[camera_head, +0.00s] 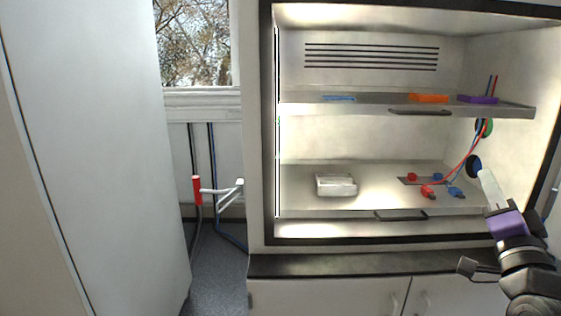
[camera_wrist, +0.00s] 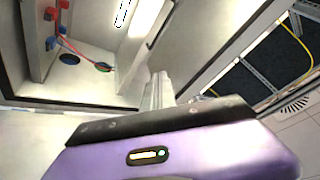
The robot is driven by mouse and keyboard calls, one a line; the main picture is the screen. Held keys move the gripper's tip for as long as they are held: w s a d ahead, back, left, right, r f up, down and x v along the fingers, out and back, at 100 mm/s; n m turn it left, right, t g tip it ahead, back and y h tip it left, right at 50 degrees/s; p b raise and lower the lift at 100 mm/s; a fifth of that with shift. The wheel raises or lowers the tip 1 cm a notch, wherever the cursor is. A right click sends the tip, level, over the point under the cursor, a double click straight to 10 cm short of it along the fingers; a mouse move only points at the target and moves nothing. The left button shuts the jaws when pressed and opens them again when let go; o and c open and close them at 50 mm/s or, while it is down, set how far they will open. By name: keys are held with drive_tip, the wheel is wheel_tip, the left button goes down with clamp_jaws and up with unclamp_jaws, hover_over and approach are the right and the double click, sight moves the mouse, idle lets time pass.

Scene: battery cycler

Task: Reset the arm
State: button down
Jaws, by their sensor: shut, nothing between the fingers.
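My gripper (camera_head: 487,188) is at the right of the head view, in front of the right end of the cabinet's lower shelf. Its pale fingers point up and to the left, and they are shut with nothing between them. In the wrist view my gripper's fingers (camera_wrist: 160,88) show past the purple and black housing. The arm comes in from the lower right corner of the head view. The open cabinet (camera_head: 372,236) stands in front of me, and its inside also shows at the upper left of the wrist view.
The lower shelf (camera_head: 300,190) bears a white block (camera_head: 336,185) and red and blue connectors (camera_head: 427,191) with cables. The upper shelf (camera_head: 380,106) holds blue, orange (camera_head: 429,98) and purple (camera_head: 478,99) pieces. A red-handled valve (camera_head: 197,190) is left of the cabinet. Open floor (camera_head: 215,275) lies lower left.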

drive_tip(key=s+a+f+n+g, duration=0.1)
drive_tip(key=s+a+f+n, duration=0.3)
drive_tip(key=s+f, duration=0.5)
drive_tip(key=s+a+f+n+g, duration=0.1)
drive_tip(key=s+a+f+n, duration=0.3)
drive_tip(key=s+f, duration=0.45)
drive_tip(key=s+a+f+n+g+y, duration=0.1)
drive_tip(key=s+a+f+g, duration=0.1)
drive_tip(key=s, duration=0.7)
drive_tip(key=s+a+f+n+g+y, duration=0.1)
drive_tip(key=s+a+f+n+y, duration=0.1)
drive_tip(key=s+a+f, duration=0.3)
drive_tip(key=s+a+f+n+g+y, duration=0.1)
drive_tip(key=s+a+f, duration=0.3)
drive_tip(key=s, duration=1)
drive_tip(key=shift+a+f+n+g+y, duration=0.15)
drive_tip(key=shift+f+n+g+y, duration=0.2)
drive_tip(key=shift+f+g, duration=0.5)
drive_tip(key=shift+s, duration=0.15)
